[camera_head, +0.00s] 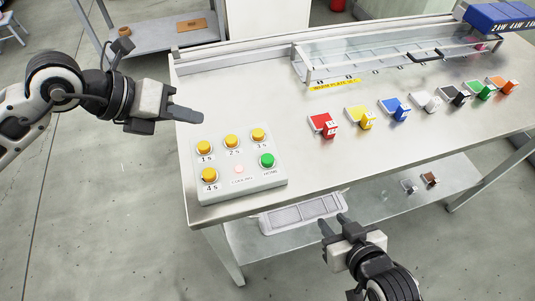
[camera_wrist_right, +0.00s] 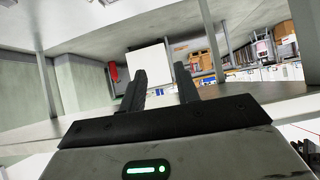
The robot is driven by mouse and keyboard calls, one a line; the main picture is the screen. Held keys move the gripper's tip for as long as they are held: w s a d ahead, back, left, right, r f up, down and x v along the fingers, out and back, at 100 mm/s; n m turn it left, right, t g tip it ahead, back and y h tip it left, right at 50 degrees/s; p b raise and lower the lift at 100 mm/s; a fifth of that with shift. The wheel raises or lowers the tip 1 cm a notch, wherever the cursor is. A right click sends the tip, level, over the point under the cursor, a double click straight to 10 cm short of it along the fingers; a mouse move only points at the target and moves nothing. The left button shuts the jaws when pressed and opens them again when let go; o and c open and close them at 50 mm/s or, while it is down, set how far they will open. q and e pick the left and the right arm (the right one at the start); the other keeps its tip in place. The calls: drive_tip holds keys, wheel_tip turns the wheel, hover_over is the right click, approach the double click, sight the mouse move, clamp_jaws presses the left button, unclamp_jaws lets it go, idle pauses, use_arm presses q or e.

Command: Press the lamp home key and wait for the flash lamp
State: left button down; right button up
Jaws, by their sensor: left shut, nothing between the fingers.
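The control box (camera_head: 220,190) sits at the table's left front corner. Its green key (camera_head: 267,160), labelled HOME, is at the right of the front row. A small pale pink lamp (camera_head: 239,169) sits beside it and looks unlit; its label is too small to read surely. Several yellow buttons (camera_head: 232,141) fill the other places. My left gripper (camera_head: 190,114) is shut and empty, left of and behind the box, apart from it. My right gripper (camera_head: 334,224) is open and empty in front of the table edge; its two spread fingers also show in the right wrist view (camera_wrist_right: 160,88).
Colored blocks (camera_head: 361,117) stand in a row on the table's right. Behind them is a clear-walled rack (camera_head: 380,55) with a dark handle. A blue box (camera_head: 497,17) is at the far right. A tray (camera_head: 300,213) lies on the lower shelf. The tabletop between box and rack is clear.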

clamp_jaws()
drive_tip(key=shift+s+a+f, duration=0.1)
drive_tip(key=shift+s+f, duration=0.05)
drive_tip(key=shift+s, duration=0.1)
drive_tip(key=shift+w, duration=0.25)
idle(1.0)
